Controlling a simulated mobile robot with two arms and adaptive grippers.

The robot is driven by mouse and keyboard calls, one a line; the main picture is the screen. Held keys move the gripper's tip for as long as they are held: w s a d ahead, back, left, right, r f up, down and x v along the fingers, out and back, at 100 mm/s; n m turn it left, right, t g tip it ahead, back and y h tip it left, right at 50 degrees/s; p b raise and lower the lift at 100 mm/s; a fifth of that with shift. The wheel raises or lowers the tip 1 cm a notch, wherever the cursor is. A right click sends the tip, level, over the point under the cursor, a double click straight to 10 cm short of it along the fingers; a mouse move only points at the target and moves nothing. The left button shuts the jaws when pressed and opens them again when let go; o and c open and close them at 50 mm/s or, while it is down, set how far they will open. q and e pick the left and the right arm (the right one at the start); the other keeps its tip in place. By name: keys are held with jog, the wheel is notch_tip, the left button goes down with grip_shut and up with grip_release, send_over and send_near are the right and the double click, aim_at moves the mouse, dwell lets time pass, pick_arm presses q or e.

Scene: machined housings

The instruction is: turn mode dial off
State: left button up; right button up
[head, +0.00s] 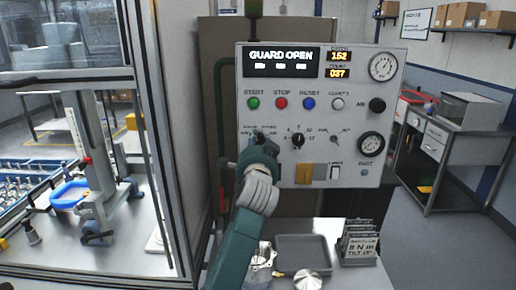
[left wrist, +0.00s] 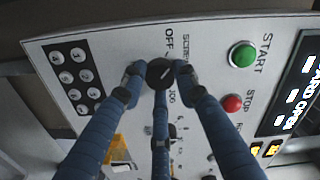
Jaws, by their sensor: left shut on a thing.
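The grey control panel (head: 320,115) faces me, with a "GUARD OPEN" screen (head: 284,61) at its top. My left gripper (head: 262,140) is at the panel's left side, below the start button (head: 253,103), and hides most of the mode dial in the head view. In the left wrist view the black round mode dial (left wrist: 160,72) sits between the fingertips of my left gripper (left wrist: 158,75), which is shut on it. "OFF" and "JOG" labels show around the dial. Its small white mark is too small to read surely. My right gripper is not in view.
A red stop button (left wrist: 232,104) and a keypad (left wrist: 76,75) flank the dial. A grey tray (head: 303,255), metal parts (head: 307,280) and a sign stand (head: 360,243) are below the panel. A glazed machine frame (head: 160,130) stands close on the left.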

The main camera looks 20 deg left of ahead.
pick_arm(q)
jog(key=n, duration=0.1)
jog(key=n+b, duration=0.1)
jog(key=n, duration=0.1)
jog(key=shift+d+f, duration=0.15)
jog(key=shift+f, duration=0.15)
jog(key=shift+r+n, duration=0.1)
jog(key=shift+n, duration=0.2)
jog(key=shift+r, duration=0.1)
jog(key=o, duration=1.2)
jog(key=shift+r, duration=0.1)
jog(key=shift+c, duration=0.2)
jog(key=v, duration=0.7)
jog(key=shift+s, duration=0.25)
jog(key=shift+d, duration=0.15)
